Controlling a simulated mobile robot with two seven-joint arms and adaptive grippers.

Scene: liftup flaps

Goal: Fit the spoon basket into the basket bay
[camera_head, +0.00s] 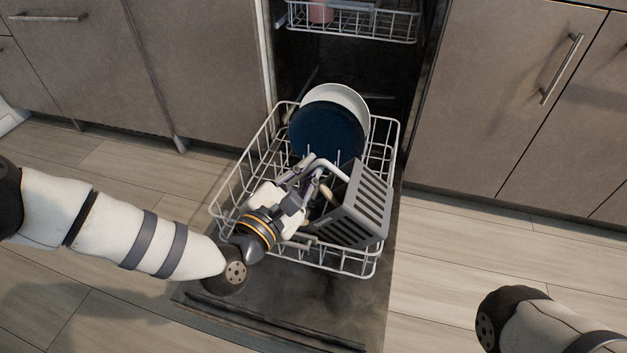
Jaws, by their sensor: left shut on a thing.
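The spoon basket (362,208) is a grey slotted box, tilted, at the front right of the lower dishwasher rack (228,190). Brownish utensil handles show at its left side. My left gripper (322,187) reaches in from the left over the rack and is shut on the spoon basket, at its left side. The fingertips are partly hidden among the utensils, so the exact grip point is unclear. The basket bay cannot be clearly made out; the basket and gripper cover the front of the rack. Only a link of my right arm shows at bottom right; its gripper is out of view.
A dark blue plate (327,132) and a white plate (345,94) stand at the back of the lower rack. The upper rack (385,24) holds a pink cup (320,11). The open door (300,300) lies beneath. Cabinets flank the dishwasher; floor to the right is clear.

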